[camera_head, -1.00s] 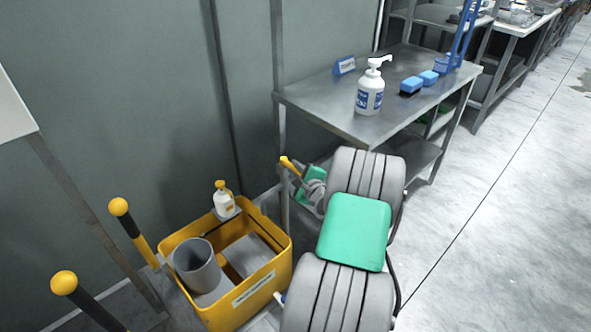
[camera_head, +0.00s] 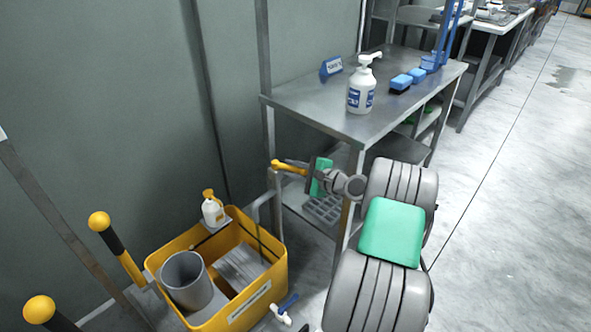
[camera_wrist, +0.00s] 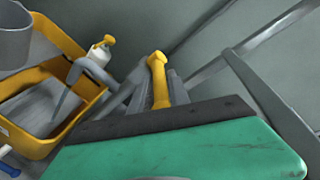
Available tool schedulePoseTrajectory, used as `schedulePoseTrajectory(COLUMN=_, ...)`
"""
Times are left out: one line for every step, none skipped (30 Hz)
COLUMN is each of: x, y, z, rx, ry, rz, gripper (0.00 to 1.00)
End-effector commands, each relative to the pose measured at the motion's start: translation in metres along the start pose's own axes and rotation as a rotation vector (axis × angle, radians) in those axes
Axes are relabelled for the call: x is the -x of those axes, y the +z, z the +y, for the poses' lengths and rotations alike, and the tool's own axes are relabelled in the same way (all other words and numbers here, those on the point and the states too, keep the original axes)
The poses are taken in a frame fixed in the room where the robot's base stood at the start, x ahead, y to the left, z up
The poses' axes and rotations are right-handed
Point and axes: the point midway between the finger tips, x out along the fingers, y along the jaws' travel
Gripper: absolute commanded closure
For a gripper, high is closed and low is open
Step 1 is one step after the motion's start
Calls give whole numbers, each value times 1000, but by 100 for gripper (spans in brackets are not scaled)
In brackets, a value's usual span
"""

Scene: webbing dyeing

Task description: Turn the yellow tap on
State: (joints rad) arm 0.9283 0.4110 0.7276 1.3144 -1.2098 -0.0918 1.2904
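The yellow tub (camera_head: 268,283) stands on the floor at lower left. A small tap with a white body and blue handle (camera_head: 284,308) sits low at its front right; I see no yellow tap as such. Part of that tap shows at the lower left edge in the wrist view (camera_wrist: 9,168). My gripper (camera_head: 283,166) is above and behind the tap, apart from it, pointing left. A yellow rod-shaped piece (camera_wrist: 158,82) lies along its grey fingers. I cannot tell if it is a finger or a held thing, nor how far the fingers are apart.
A grey cylinder (camera_head: 184,281) and a white bottle with yellow cap (camera_head: 212,211) are at the tub. Two yellow-knobbed posts (camera_head: 99,222) stand left. A steel table (camera_head: 307,101) with a pump bottle (camera_head: 361,87) is behind my arm. Floor right is clear (camera_head: 510,200).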

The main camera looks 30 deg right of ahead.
Motion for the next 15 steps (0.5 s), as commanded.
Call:
schedulePoseTrajectory(x=0, y=0, z=0, rx=0, ry=-1, rz=0, gripper=73)
schedulePoseTrajectory(x=1, y=0, z=0, rx=-1, ry=-1, rz=1, gripper=71)
schedulePoseTrajectory(x=1, y=-1, z=0, rx=-1, ry=-1, rz=1, gripper=67)
schedulePoseTrajectory(x=1, y=-1, z=0, rx=-1, ry=-1, rz=2, gripper=65)
schedulePoseTrajectory(x=1, y=-1, z=0, rx=-1, ry=-2, rz=2, gripper=62)
schedulePoseTrajectory(x=2, y=-1, z=0, rx=-2, ry=-2, rz=3, gripper=61)
schedulePoseTrajectory(x=2, y=-1, z=0, rx=-2, ry=-2, rz=3, gripper=61)
schedulePoseTrajectory(x=2, y=-1, z=0, rx=-2, ry=-2, rz=3, gripper=61)
schedulePoseTrajectory(x=2, y=-1, z=0, rx=-2, ry=-2, rz=3, gripper=61)
schedulePoseTrajectory(x=2, y=-1, z=0, rx=-2, ry=-2, rz=3, gripper=61)
schedulePoseTrajectory(x=2, y=-1, z=0, rx=-2, ry=-2, rz=3, gripper=61)
schedulePoseTrajectory(x=2, y=-1, z=-1, rx=-2, ry=-3, rz=3, gripper=61)
schedulePoseTrajectory(x=3, y=-1, z=-1, rx=-2, ry=-3, rz=3, gripper=61)
schedulePoseTrajectory(x=5, y=-2, z=-1, rx=-2, ry=-3, rz=4, gripper=61)
schedulePoseTrajectory(x=10, y=-2, z=-2, rx=-2, ry=-3, rz=4, gripper=61)
